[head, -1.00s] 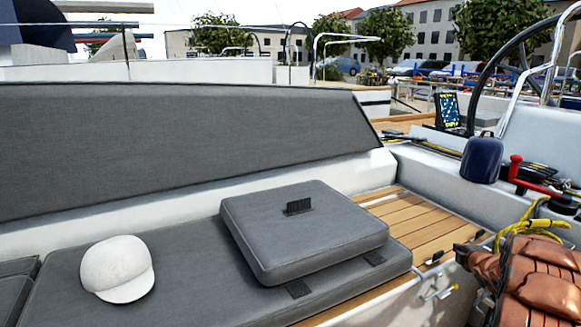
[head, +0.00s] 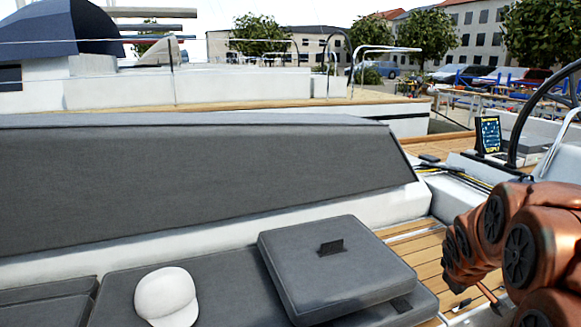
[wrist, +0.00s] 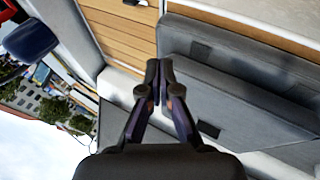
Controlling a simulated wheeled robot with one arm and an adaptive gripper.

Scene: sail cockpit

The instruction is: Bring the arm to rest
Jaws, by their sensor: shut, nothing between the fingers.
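My arm, copper-coloured with dark joint discs, shows at the right edge of the head view. My gripper (wrist: 160,80) shows in the middle of the wrist view, its two dark fingers together at the tips. It is shut with nothing between the fingers. Behind it in the wrist view are a grey cushion (wrist: 240,90) and slatted wood (wrist: 120,40). The gripper's fingers cannot be made out in the head view.
A loose grey cushion (head: 330,262) lies on the grey seat (head: 232,285), with a white cap (head: 166,296) to its left. A grey backrest (head: 200,185) runs behind. A lit display (head: 489,134) and a wheel (head: 527,130) stand at the right. A dark blue object (wrist: 28,40) shows in the wrist view.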

